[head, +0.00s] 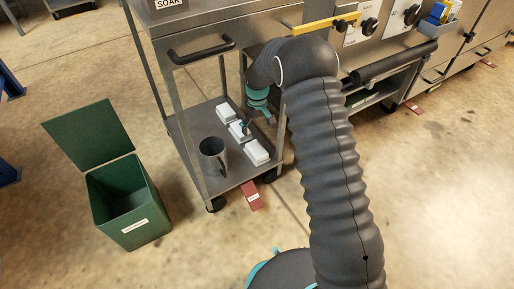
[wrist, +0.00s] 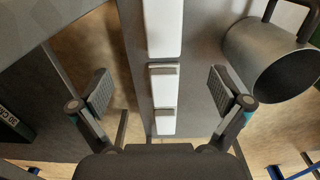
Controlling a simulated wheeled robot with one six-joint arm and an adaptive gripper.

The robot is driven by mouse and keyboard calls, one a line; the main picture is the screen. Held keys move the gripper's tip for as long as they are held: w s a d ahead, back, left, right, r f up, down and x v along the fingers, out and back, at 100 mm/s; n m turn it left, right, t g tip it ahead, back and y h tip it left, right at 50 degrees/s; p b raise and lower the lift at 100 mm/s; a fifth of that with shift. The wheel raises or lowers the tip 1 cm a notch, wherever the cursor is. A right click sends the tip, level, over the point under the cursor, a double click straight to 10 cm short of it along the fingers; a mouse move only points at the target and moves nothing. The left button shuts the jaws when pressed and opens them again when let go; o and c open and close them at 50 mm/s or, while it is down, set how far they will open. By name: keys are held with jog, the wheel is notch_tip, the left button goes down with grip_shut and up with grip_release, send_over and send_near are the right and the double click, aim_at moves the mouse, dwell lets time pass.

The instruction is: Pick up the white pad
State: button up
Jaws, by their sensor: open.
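White blocks lie in a row on the cart's lower shelf in the head view: a far one (head: 226,112), a middle one (head: 237,131) and a near one (head: 256,152). I cannot tell which is the white pad. In the wrist view, a long white piece (wrist: 163,25) is at the top and a smaller white piece (wrist: 164,90) with grey bars lies below it. My gripper (wrist: 160,82) is open, its fingers on either side of the row with nothing held.
A grey metal jug (head: 213,157) stands on the shelf (head: 190,150), and it is at the right in the wrist view (wrist: 265,60). Cart posts and an upper body (head: 200,50) surround the shelf. A green bin (head: 130,215) with an open lid stands left on the floor.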

aim_at(256, 148)
notch_tip(256, 148, down, 8)
jog(key=shift+b, duration=0.4)
jog(key=shift+s+a+f+b, duration=0.1)
jog(key=shift+a+f+b, duration=0.05)
jog(key=shift+f, duration=1.2)
jog(key=shift+s+a+f+b, duration=0.1)
jog(key=shift+f+b, duration=0.05)
jog(key=shift+f, duration=1.15)
jog(key=shift+c, duration=0.3)
jog(key=c, duration=1.5)
notch_tip(256, 148, up, 10)
jog(key=shift+r+p, duration=0.1)
jog(key=shift+p, duration=0.45)
